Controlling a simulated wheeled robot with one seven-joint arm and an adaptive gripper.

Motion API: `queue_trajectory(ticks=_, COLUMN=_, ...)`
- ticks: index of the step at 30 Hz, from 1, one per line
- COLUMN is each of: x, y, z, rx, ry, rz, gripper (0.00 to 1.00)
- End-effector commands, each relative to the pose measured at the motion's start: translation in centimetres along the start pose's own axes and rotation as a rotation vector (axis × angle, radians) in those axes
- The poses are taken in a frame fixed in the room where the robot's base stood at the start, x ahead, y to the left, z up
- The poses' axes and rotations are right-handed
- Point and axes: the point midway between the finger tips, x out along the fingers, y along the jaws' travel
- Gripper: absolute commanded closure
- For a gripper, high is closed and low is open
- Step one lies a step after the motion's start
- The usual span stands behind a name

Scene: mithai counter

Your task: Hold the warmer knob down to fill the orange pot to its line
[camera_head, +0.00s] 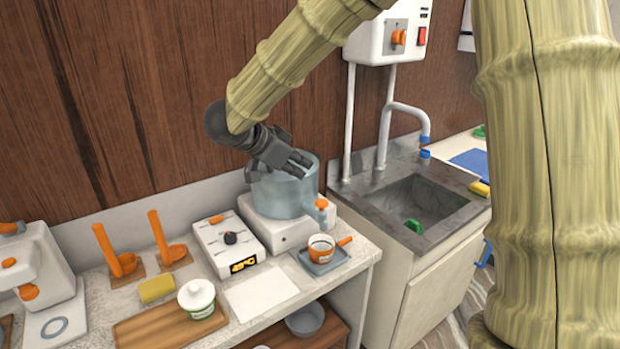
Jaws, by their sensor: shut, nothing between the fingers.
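The orange pot (319,255), small with an orange side handle, stands upright on a blue-grey tray (330,265) at the counter's right end. Behind it, a large clear bluish vessel (281,198) sits on a white base (282,237). An orange-topped tap (321,205) on the vessel's front faces the pot. A white control box (226,246) with a black knob (230,238) and a lit display stands to the left. My gripper (303,166) is shut and empty at the vessel's upper part, apart from the tap and black knob. The pot's fill line and level are too small to read.
Orange ladles (160,240) on stands, a yellow sponge (157,289), a white tub (197,299) and a wooden board (150,330) occupy the counter's left. A sink (420,210) with a tall faucet lies right. A white sheet (261,292) lies before the control box.

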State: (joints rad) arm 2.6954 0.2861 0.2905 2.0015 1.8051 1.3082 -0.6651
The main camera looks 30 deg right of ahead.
Motion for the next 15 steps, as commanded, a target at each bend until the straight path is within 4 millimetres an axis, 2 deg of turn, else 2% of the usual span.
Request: queue_trajectory(ticks=15, x=8.1, y=0.2, z=-0.3, rx=0.001, ry=0.0, rz=0.005, gripper=1.0)
